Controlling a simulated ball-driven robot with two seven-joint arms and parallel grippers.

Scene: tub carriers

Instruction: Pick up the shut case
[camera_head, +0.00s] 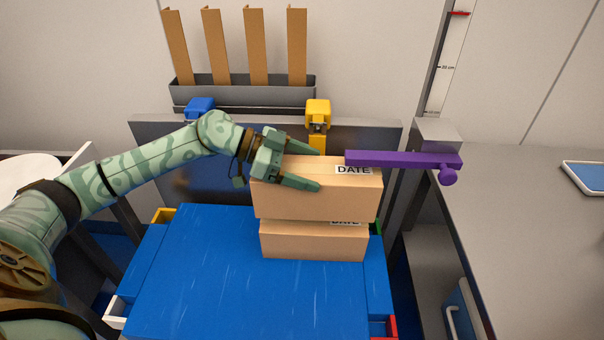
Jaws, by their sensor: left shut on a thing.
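A shut cardboard case (320,198) with a "DATE" label is at the right back of the blue surface. A second cardboard case (312,242) shows directly below it; its label is mostly hidden by the upper case. My left gripper (318,168) reaches in from the left and is shut on the upper case near its left top. One finger lies towards the back and one towards the front. Whether the upper case touches the lower one is hard to tell. My right gripper is not in view.
A purple bar (402,159) juts leftward by a post, close to the upper case's top right. Behind stand a grey holder (240,96) with upright cardboard pieces and a yellow fitting (318,113). The blue surface (200,270) is clear at front left. A grey counter (520,220) lies right.

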